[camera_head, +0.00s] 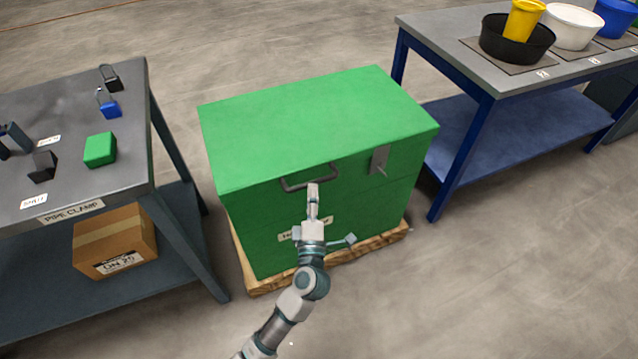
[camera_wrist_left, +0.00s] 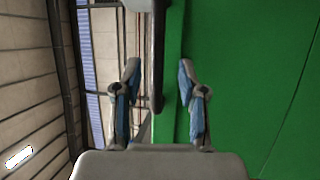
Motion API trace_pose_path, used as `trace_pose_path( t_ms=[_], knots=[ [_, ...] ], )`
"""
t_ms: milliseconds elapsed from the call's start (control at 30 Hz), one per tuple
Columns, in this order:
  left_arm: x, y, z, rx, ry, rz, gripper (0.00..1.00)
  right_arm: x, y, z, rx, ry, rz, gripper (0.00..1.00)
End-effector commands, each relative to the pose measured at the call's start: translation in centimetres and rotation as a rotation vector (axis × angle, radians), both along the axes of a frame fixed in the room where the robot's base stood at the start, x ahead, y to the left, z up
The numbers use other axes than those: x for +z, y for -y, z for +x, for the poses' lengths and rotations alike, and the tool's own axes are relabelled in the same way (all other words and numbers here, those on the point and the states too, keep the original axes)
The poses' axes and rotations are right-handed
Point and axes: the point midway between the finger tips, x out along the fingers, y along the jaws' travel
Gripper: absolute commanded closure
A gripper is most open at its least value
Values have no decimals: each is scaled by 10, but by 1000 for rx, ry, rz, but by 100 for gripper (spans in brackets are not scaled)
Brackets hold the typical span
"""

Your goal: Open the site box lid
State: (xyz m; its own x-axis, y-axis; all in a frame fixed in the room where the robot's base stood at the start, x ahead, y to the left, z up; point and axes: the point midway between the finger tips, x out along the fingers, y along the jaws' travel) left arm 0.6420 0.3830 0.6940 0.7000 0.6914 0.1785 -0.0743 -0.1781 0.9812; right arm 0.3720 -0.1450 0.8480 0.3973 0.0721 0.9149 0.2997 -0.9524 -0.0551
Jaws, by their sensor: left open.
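The green site box (camera_head: 290,215) stands on a wooden pallet, with its lid (camera_head: 315,118) down flat. A dark bar handle (camera_head: 295,184) is on the upper front face, and a grey metal hasp (camera_head: 379,160) hangs to its right. My left gripper (camera_head: 313,190) is in front of the box at the handle and hides part of it. In the left wrist view my gripper (camera_wrist_left: 158,72) is open. The handle bar (camera_wrist_left: 157,50) shows between its two blue-padded fingers, apart from both, beside the green box face (camera_wrist_left: 250,70). My right gripper is not seen.
A grey table (camera_head: 75,90) with padlocks and a green block (camera_head: 100,150) stands left, with a cardboard box (camera_head: 115,242) on its lower shelf. A blue-legged table (camera_head: 450,55) with tubs stands right. The floor in front right is clear.

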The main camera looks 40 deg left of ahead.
Motion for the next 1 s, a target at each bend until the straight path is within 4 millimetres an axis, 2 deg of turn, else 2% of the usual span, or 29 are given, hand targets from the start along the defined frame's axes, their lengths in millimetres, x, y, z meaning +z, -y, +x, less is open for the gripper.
trace_pose_path(
  t_ms=[100,233,600,633,800,1000],
  knots=[
    [0,-15,15,1,-3,1,59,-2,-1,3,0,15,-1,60],
    [4,-24,25,1,-3,1,59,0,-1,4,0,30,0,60],
    [8,-30,30,0,1,-1,59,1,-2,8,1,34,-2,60],
    [8,-30,30,0,1,-1,61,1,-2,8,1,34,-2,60],
    [8,-30,29,0,0,0,100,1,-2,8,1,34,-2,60],
    [6,-29,30,0,-2,-1,100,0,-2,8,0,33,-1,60]
  ],
)
